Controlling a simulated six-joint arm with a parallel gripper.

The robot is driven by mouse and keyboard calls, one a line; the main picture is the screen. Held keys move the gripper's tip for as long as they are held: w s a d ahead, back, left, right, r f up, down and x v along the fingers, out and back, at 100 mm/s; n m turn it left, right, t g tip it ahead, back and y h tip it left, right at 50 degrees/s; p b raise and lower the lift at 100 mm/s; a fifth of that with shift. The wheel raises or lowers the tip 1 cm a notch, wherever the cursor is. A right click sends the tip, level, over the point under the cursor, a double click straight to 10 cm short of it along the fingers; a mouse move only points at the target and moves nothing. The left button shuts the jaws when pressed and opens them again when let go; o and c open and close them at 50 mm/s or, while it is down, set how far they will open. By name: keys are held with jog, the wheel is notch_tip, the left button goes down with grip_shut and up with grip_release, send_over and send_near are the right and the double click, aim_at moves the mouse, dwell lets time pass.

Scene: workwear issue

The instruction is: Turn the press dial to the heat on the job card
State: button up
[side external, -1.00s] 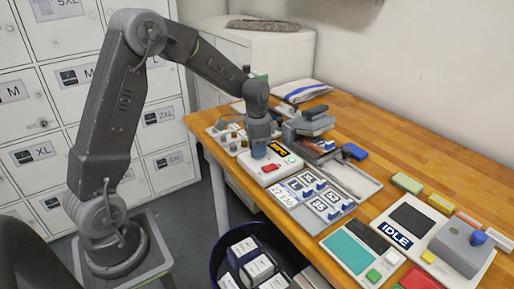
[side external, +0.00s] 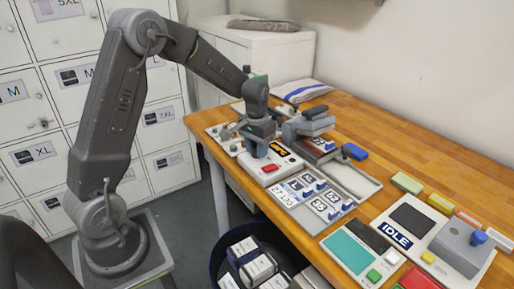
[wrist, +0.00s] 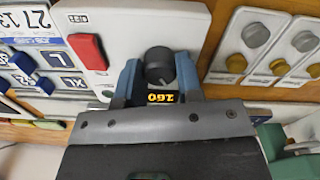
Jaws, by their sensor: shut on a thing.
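The dark round press dial (wrist: 159,62) sits on the white press panel (wrist: 105,12), between the two blue fingers of my gripper (wrist: 159,76) in the wrist view. The fingers are shut on the dial's sides. A small display (wrist: 161,98) with amber digits glows beside it; the digits look like 260, but are tilted and partly hard to read. In the side view my gripper (side external: 257,148) points down onto the panel (side external: 262,180) and hides the dial. A white card (side external: 283,197) with digits lies in front; I cannot tell whether it is the job card.
A red button (wrist: 87,52) is on the panel beside the dial. Grey and yellowish knobs (wrist: 256,34) stand on plates on the dial's other side. A grey press (side external: 308,124) stands close behind my gripper. A dark bin (side external: 214,262) holds packages below the table's front edge.

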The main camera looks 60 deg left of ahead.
jog(key=shift+n, duration=1.2)
jog(key=o, duration=0.9)
notch_tip(320, 180, up, 14)
jog(key=shift+a+f, duration=0.1)
